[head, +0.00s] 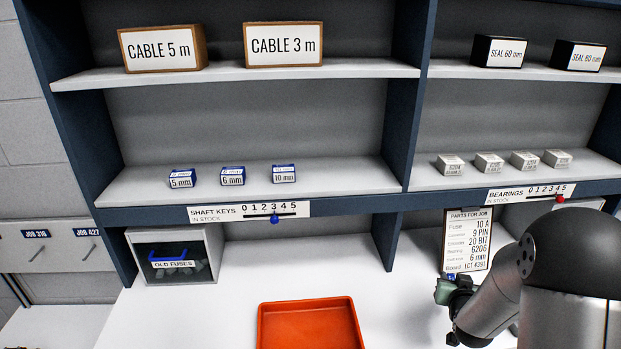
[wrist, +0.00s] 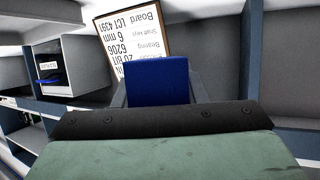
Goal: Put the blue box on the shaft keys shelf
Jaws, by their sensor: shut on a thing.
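In the wrist view my gripper (wrist: 158,100) is shut on a blue box (wrist: 157,80), with a finger at each side of it. In the head view my gripper (head: 455,288) is low at the right, in front of the parts card; the box there is mostly hidden. The shaft keys shelf (head: 335,178) is at centre left above its "SHAFT KEYS" label (head: 248,212). Small blue-and-white boxes stand on it in a row: 5 mm (head: 182,179), 6 mm (head: 232,176) and 10 mm (head: 284,174). The shelf is bare right of the 10 mm box.
An upright divider (head: 404,100) separates this shelf from the bearings shelf (head: 430,180) with its several boxes. The parts card (head: 467,240) stands behind my gripper. An orange tray (head: 310,304) lies on the white bench. A grey bin of old fuses (head: 212,236) is at left.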

